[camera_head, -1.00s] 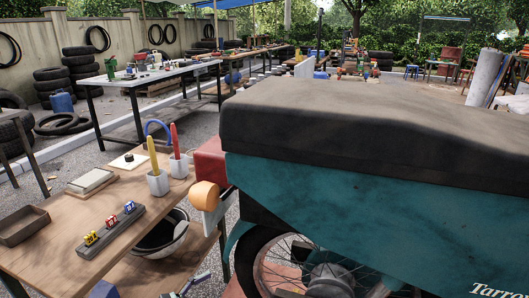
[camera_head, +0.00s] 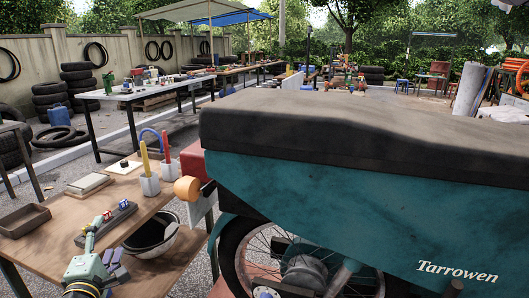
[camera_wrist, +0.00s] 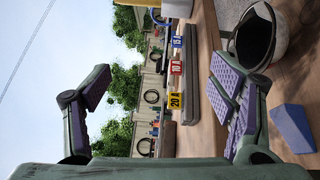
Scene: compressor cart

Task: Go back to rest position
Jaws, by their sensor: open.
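My gripper (camera_head: 112,250) is at the lower left of the head view, over the front of the wooden table (camera_head: 52,238). In the wrist view its two fingers with purple pads (camera_wrist: 160,80) stand wide apart, with nothing between them. A grey holder (camera_wrist: 213,92) with yellow, red and blue fuses marked with ratings lies on the table beyond the fingers. In the head view the gripper partly hides this holder (camera_head: 122,220). A blue wedge (camera_wrist: 293,128) lies to the right of the right finger in the wrist view.
On the table are a brown tray (camera_head: 25,221), white cups (camera_head: 150,186) with a yellow and a red stick, and a flat box (camera_head: 90,183). A dark-mouthed bowl (camera_head: 152,240) sits by the table's right edge.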

